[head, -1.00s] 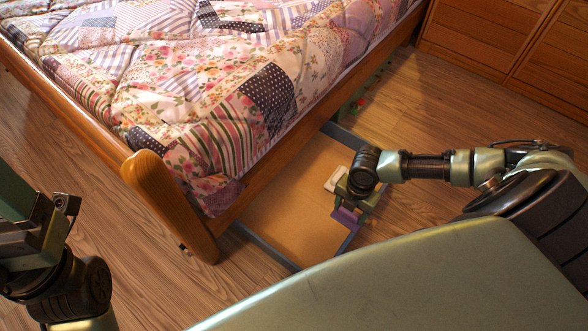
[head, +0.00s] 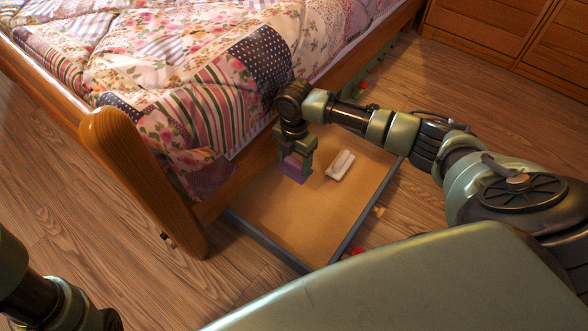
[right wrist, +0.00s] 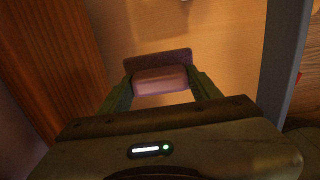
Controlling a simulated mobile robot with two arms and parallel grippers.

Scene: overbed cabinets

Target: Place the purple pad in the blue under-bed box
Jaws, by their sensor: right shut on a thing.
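The purple pad (head: 294,168) is held between the fingers of my right gripper (head: 295,160), over the under-bed box. The pad also shows between the fingers in the right wrist view (right wrist: 160,78). The box (head: 262,215) has a tan floor and a blue-grey rim, and it is partly under the bed. I cannot tell whether the pad touches the box floor. My left arm shows only in part at the lower left of the head view, and its gripper is out of view.
A white item (head: 341,164) lies in the box, right of the pad. The bed rail (head: 225,185) and bedpost (head: 150,180) stand close on the left. A small red thing (head: 358,251) lies beside the box. Wooden drawers (head: 490,35) stand at the back right.

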